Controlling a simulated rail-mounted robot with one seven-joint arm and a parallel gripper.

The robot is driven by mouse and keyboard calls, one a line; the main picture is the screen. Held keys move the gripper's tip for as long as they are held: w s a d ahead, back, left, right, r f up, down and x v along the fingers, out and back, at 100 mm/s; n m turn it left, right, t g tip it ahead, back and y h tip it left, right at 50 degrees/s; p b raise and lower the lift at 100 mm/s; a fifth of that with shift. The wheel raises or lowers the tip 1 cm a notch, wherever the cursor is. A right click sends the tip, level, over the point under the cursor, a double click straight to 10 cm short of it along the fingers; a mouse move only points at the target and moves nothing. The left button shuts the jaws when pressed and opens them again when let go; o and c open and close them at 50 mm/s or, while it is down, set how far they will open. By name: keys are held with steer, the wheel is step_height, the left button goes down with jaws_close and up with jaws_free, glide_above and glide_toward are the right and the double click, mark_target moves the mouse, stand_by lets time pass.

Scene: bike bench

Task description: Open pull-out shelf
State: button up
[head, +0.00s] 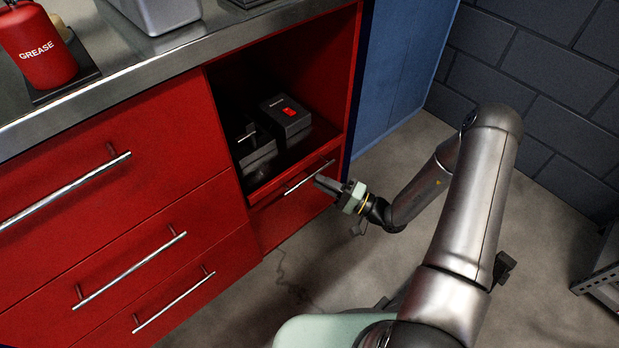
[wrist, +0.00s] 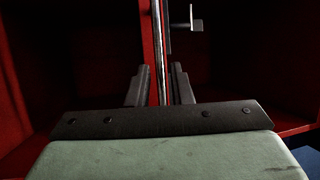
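The pull-out shelf (head: 262,192) is at the bottom of the open red bay in the cabinet, and its front looks flush with the cabinet. A thin silver bar handle (head: 306,177) runs across the red front below the bay. My gripper (head: 322,183) is at the right part of this handle. In the wrist view the handle (wrist: 157,50) runs between my two dark fingers (wrist: 160,86). The fingers stand on either side of it with a narrow gap showing, so they look open around it. Firm contact is not visible.
Two dark boxes, one with a red label (head: 289,112) and one with a metal lever (head: 253,150), sit inside the bay. Red drawers (head: 130,265) with silver handles are at left. A blue panel (head: 393,70) stands right of the bay. The floor in front is clear.

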mark_target(310, 176)
steer(key=shift+x, duration=2.3)
steer(key=shift+c, duration=0.3)
jaws_close()
steer(key=shift+s+d, duration=0.15)
